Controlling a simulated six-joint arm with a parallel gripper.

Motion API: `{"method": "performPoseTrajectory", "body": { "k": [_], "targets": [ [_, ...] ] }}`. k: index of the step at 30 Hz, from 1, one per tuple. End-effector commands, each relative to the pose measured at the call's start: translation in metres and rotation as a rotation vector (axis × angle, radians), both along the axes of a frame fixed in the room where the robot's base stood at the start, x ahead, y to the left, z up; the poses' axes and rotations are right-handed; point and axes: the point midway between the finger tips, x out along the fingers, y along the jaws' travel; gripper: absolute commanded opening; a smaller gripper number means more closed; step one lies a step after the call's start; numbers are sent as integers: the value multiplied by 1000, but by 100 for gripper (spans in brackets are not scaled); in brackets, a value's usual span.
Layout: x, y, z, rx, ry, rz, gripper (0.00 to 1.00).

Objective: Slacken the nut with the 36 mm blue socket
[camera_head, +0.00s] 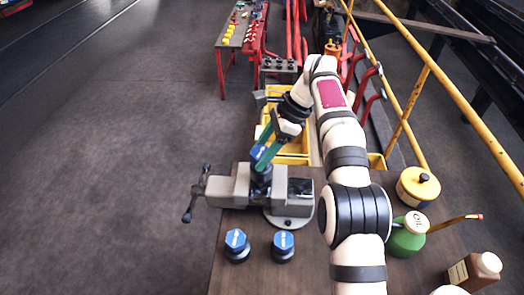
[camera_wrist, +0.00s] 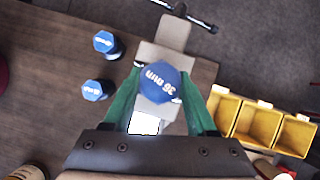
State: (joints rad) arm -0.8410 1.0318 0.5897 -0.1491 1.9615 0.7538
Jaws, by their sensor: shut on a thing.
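The blue socket (camera_wrist: 160,84) has a blue hexagonal top marked "36 mm" and, in the head view, a dark lower body (camera_head: 261,174). My gripper (camera_wrist: 160,74) is shut on it, with one green finger on each side. In the head view my gripper (camera_head: 264,150) holds the socket at the jaws of the grey vise (camera_head: 241,186). The vise also shows in the wrist view (camera_wrist: 172,33). The nut is not visible; the socket and vise jaws cover that spot. I cannot tell whether the socket is seated on a nut.
Two other blue-topped sockets (camera_head: 236,242) (camera_head: 283,243) stand on the bench in front of the vise. Yellow bins (camera_head: 292,160) sit behind it. A green oil can (camera_head: 405,240), a yellow tin (camera_head: 418,187) and a brown bottle (camera_head: 470,270) stand right of my arm.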

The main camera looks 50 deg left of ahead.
Motion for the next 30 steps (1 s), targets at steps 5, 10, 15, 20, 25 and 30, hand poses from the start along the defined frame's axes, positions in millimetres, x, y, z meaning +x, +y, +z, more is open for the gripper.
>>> {"method": "performPoseTrajectory", "body": {
  "k": [5,10,15,20,25,30],
  "targets": [
    [-1,-1,-1,-4,4,-63,0],
    [-1,-1,-1,-3,3,-62,0],
    [0,0,10,-1,2,-63,0],
    [-1,0,22,0,3,-63,0],
    [0,0,33,0,1,-61,0],
    [-1,0,41,0,2,-62,0]
  ]
}}
